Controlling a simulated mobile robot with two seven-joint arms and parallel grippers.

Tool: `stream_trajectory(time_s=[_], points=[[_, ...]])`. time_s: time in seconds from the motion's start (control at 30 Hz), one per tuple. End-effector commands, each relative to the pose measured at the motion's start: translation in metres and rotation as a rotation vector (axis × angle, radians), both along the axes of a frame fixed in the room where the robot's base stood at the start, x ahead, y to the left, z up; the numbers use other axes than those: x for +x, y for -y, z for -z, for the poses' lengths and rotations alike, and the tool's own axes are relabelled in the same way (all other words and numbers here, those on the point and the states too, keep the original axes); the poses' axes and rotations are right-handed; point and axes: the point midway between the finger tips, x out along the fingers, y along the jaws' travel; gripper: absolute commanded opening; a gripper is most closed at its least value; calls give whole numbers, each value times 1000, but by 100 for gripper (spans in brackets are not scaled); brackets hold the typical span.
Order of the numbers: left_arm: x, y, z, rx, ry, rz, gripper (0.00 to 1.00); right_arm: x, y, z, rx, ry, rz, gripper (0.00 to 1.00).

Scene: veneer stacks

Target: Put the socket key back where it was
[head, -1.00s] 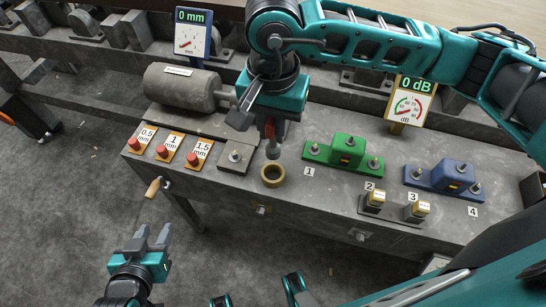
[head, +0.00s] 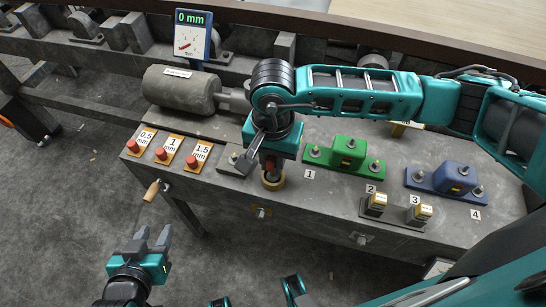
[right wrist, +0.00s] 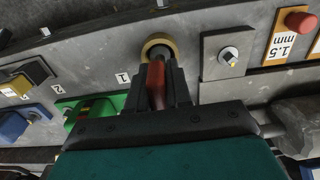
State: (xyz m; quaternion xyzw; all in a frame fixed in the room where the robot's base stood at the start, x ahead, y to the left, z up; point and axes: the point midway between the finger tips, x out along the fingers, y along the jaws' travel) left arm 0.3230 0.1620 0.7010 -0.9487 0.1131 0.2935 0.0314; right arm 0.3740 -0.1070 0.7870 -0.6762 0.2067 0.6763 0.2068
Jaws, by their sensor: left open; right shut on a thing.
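My right gripper (head: 270,160) is shut on the socket key (head: 269,166), a tool with a red handle. The key also shows between the jaws in the right wrist view (right wrist: 156,82). The key points down at the brass ring holder (head: 272,181) on the bench front. Its lower end appears to be in or just over the ring (right wrist: 158,42); the gripper hides how deep it sits. My left gripper (head: 152,240) is open and empty, in front of the bench over the floor.
A green block (head: 347,152) with bolts stands right of the ring, a blue one (head: 455,178) farther right. Several red buttons (head: 162,153) and a bolt plate (head: 236,160) are at left. A grey motor (head: 180,88) and dial sign (head: 191,37) stand behind.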

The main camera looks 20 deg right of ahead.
Motion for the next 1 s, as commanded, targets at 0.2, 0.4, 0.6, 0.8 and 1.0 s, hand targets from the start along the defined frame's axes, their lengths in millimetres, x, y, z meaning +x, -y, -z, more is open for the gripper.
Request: stream_trajectory(time_s=[0.2, 0.4, 0.6, 0.8, 1.0], points=[[1, 2, 2, -3, -1, 3, 43, 0, 0, 3, 0, 0, 0, 30], [1, 2, 1, -3, 2, 3, 43, 0, 0, 3, 0, 0, 1, 45], [1, 2, 0, -3, 3, 3, 43, 0, 0, 2, 0, 0, 1, 45], [2, 1, -5, 0, 10, 2, 43, 1, 0, -18, 2, 5, 1, 45], [2, -2, -6, 4, 11, -2, 43, 2, 0, -63, 1, 7, 0, 45]])
